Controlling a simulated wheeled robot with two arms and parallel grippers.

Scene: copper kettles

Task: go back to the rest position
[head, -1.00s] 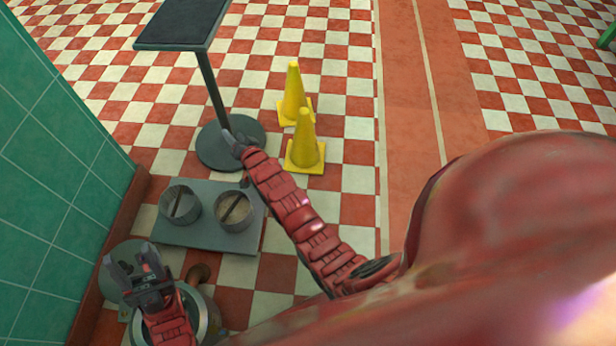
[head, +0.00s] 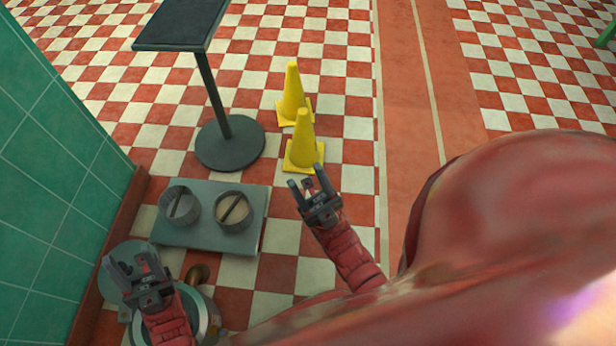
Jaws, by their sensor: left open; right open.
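My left gripper (head: 128,265) is at the lower left, open and empty. It hangs above a round metal kettle (head: 207,318) and hides much of it. A copper-coloured spout or knob (head: 199,272) shows at the kettle's upper edge. My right gripper (head: 306,184) is open and empty, over the tiled floor, to the right of the grey platform and below the yellow cones in the picture.
A grey platform (head: 195,238) carries two round containers (head: 180,206) (head: 233,213) with bars across their tops. A black-topped stand (head: 180,24) and two yellow cones (head: 292,95) (head: 303,145) are beyond. A green tiled wall (head: 50,170) borders the left. Checkered floor is open at upper right.

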